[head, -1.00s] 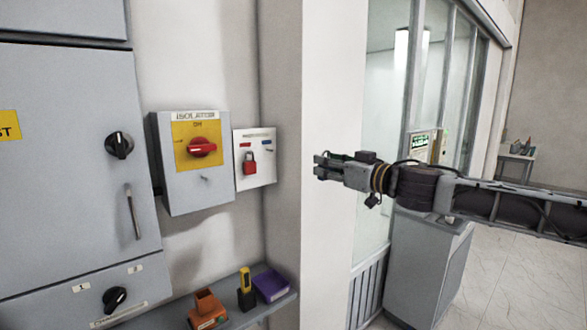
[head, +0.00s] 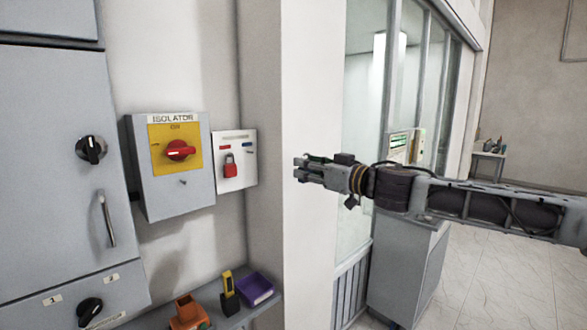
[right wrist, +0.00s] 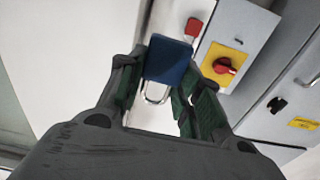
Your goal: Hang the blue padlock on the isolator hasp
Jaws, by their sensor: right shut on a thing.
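My right gripper (head: 299,171) is shut on the blue padlock (right wrist: 169,60), whose body sits between the fingertips in the right wrist view. Its metal shackle (right wrist: 154,95) points back toward the palm. In the head view the padlock cannot be made out. The grey isolator box (head: 205,140) carries a yellow plate and a red rotary handle (head: 180,151). A small metal piece, apparently the hasp (head: 183,183), sticks out below the plate. The gripper appears to the right of the box, apart from it. My left gripper is not in view.
A white board (head: 236,137) with a red padlock (head: 229,168) hangs right of the isolator. A wall corner (head: 285,120) stands close to the gripper. Below, a shelf (head: 235,318) holds an orange item, a yellow-black device and a purple tray (head: 257,289). A grey cabinet (head: 60,190) is at left.

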